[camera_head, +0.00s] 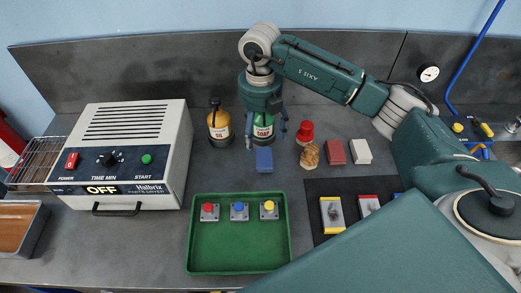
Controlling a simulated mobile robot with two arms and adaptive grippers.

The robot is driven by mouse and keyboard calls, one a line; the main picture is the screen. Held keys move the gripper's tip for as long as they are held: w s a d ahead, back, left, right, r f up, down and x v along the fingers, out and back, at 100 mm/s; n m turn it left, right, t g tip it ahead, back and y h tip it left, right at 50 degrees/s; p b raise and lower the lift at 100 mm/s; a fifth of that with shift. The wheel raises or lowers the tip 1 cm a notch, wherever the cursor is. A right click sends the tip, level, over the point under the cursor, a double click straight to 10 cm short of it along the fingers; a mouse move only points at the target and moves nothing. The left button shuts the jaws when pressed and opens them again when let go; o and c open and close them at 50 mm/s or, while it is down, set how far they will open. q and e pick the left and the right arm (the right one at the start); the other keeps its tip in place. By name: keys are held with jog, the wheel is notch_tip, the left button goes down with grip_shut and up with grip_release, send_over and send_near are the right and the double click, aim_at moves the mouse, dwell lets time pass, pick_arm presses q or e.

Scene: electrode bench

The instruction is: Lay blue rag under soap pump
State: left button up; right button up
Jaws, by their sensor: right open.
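A small blue folded piece, which looks like the blue rag (264,160), lies flat on the grey bench in front of a green bottle (263,132). My right gripper (266,138) points down over this bottle, its fingers open and spread to either side, with nothing seen held. The gripper partly hides the bottle's top, and I cannot tell whether the fingers touch it. An amber bottle (218,127) with a dark top and a white label stands upright to the left. I cannot tell from the labels which bottle is the soap pump. My left gripper is out of view.
A white oven-like unit (135,135) stands at left. A green tray (238,245) with several buttons lies in front. A red piece (334,152), a white piece (361,151), a brown lump (310,156) and a red knobbed object (305,133) sit to the right.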

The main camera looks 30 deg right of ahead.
jog(key=shift+r+b, duration=0.45)
jog(key=shift+r, duration=1.6)
